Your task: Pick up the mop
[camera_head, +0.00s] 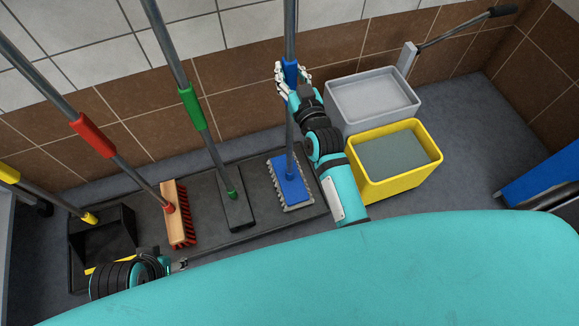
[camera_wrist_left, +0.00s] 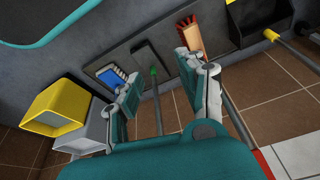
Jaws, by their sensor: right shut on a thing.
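The mop has a blue head (camera_head: 290,182) with a pale fringe, a grey pole and a blue grip. It stands on the dark rack, its pole rising out of the top of the head view. My right gripper (camera_head: 291,76) is shut around the pole at the blue grip. The mop head also shows in the left wrist view (camera_wrist_left: 107,74), partly covered by a finger. My left gripper (camera_head: 181,264) is low at the front left, apart from the mop. Its fingers are spread and empty in the left wrist view (camera_wrist_left: 160,72).
Left of the mop on the dark rack (camera_head: 262,224) stand a green-gripped squeegee (camera_head: 236,211), a red-bristled brush (camera_head: 180,215) and a black dustpan (camera_head: 103,235). Right of it are a grey bucket (camera_head: 340,120) and a yellow bucket (camera_head: 365,190). A tiled wall is behind.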

